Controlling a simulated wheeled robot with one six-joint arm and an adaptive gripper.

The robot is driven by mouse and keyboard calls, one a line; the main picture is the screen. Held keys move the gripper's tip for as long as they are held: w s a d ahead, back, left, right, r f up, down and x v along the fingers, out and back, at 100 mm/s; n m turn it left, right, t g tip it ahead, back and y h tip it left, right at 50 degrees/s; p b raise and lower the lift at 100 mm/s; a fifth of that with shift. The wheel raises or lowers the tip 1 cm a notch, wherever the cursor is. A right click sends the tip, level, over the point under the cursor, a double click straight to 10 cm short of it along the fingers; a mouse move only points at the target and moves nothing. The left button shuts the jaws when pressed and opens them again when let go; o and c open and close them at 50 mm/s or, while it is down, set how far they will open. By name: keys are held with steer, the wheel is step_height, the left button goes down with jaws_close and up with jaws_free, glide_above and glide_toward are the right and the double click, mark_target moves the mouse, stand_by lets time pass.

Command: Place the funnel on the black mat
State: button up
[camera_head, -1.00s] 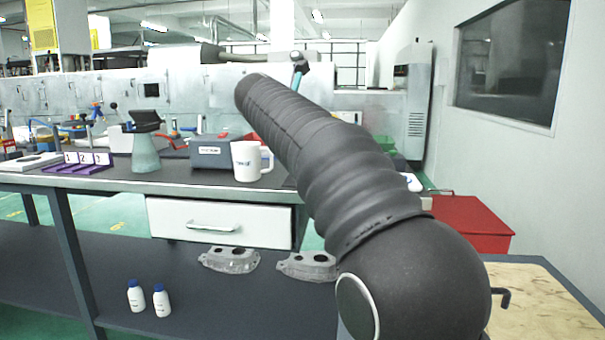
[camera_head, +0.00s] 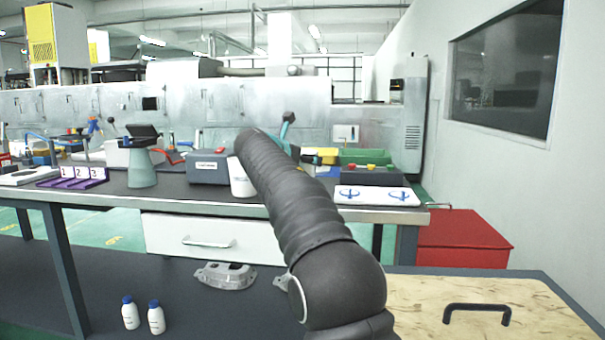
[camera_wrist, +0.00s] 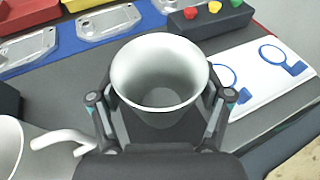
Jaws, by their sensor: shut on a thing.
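In the wrist view a pale, wide-mouthed funnel (camera_wrist: 160,75) sits between the fingers of my gripper (camera_wrist: 161,97), mouth up. Its inside narrows to a grey bottom; its lower end is hidden by the gripper. My gripper is shut on it. In the head view my arm hides the gripper and the funnel. I cannot make out a black mat in either view.
A white mug (camera_wrist: 12,145) stands left of my gripper, handle towards it. A white panel with blue outlines (camera_wrist: 262,75) and a button box (camera_wrist: 210,18) lie to the right. Metal castings (camera_wrist: 108,22) lie beyond. A red cabinet (camera_head: 462,240) stands right of the bench.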

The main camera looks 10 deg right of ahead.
steer(key=shift+f+b, duration=0.55)
steer(key=shift+f, duration=1.1)
steer(key=shift+f, duration=0.15)
steer(key=o, duration=1.2)
steer(key=shift+s+a, duration=0.1)
steer(key=v, duration=1.1)
steer(key=shift+s+a+r, duration=0.2)
steer(key=shift+s+r, duration=0.1)
